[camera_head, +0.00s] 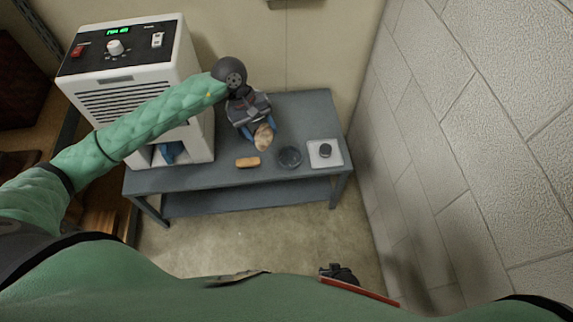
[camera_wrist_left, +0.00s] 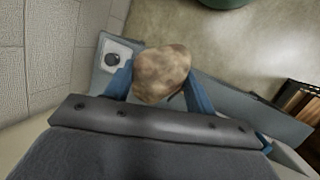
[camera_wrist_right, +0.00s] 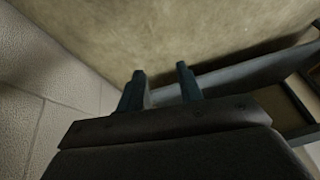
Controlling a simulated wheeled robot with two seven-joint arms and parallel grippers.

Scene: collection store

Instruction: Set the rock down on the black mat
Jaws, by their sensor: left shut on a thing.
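My left gripper (camera_head: 264,134) is shut on the rock (camera_head: 263,139), a tan-brown mottled lump. In the left wrist view the rock (camera_wrist_left: 163,73) sits between the two blue fingers. It is over the grey table, left of and behind a round black disc, which looks like the black mat (camera_head: 290,157). The gap between rock and table cannot be judged. The mat is not visible in the left wrist view, where the rock and gripper cover part of the table. My right gripper (camera_wrist_right: 160,82) is open and empty, away from the table; its fingers stand apart.
The grey table (camera_head: 190,181) has an orange-tan block (camera_head: 247,161) left of the mat. A white square plate (camera_head: 333,161) with a dark round piece (camera_head: 325,150) is right of it. A white machine (camera_head: 140,87) stands at the left. A block wall (camera_head: 470,130) is close on the right.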

